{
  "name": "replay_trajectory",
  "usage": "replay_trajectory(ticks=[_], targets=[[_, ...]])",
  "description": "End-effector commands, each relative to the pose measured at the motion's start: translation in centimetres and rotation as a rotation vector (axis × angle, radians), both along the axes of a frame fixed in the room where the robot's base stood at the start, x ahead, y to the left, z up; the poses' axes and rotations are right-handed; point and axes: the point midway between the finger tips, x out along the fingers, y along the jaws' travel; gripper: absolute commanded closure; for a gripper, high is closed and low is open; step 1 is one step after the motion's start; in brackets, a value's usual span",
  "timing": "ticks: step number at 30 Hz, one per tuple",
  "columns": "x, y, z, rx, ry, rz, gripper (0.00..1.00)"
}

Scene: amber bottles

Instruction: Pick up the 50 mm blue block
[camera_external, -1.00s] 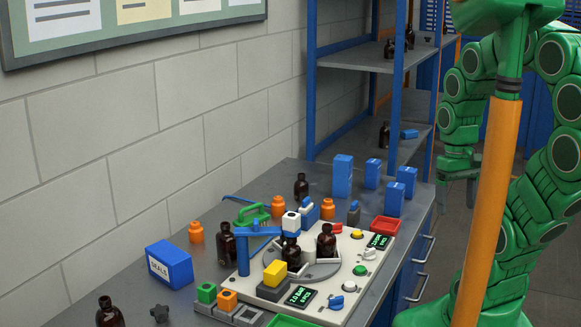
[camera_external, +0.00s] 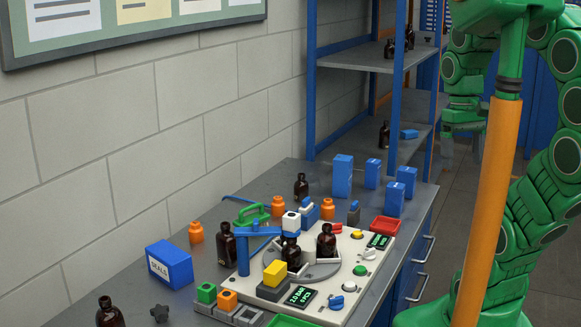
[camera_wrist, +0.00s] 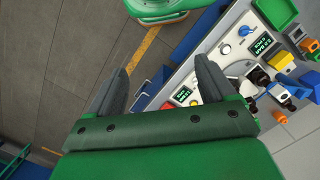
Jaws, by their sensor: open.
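Several blue blocks stand at the back right of the bench: a tall one (camera_external: 343,177), a smaller one (camera_external: 372,174) and two more near the edge, one in front (camera_external: 394,199) and one behind (camera_external: 407,181). I cannot tell which is the 50 mm one. A smaller blue piece (camera_external: 311,216) sits by the machine, and another blue block (camera_external: 409,134) lies on the shelf. My gripper (camera_wrist: 163,72) is open and empty, its fingers wide apart. In the external view my gripper (camera_external: 462,150) hangs beyond the bench's right side, apart from the blocks.
The machine panel (camera_external: 340,268) carries brown bottles (camera_external: 326,241), a blue arm (camera_external: 258,237) and buttons. A red tray (camera_external: 385,226) stands near the bench edge. A blue SEALS box (camera_external: 169,264) is at the left. The shelf rack (camera_external: 398,90) rises behind. Floor (camera_wrist: 60,60) is clear.

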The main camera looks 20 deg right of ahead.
Motion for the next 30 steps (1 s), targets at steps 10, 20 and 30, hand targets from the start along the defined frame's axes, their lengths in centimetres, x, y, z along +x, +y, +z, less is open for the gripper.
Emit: replay_trajectory(ticks=[10,20,30], targets=[[5.2,-2.2,0.7,-0.057,-0.044,0.131,0.17],[14.0,-5.8,1.9,-0.168,-0.096,0.369,0.17],[24.7,-9.6,2.9,-0.318,-0.117,0.675,0.17]])
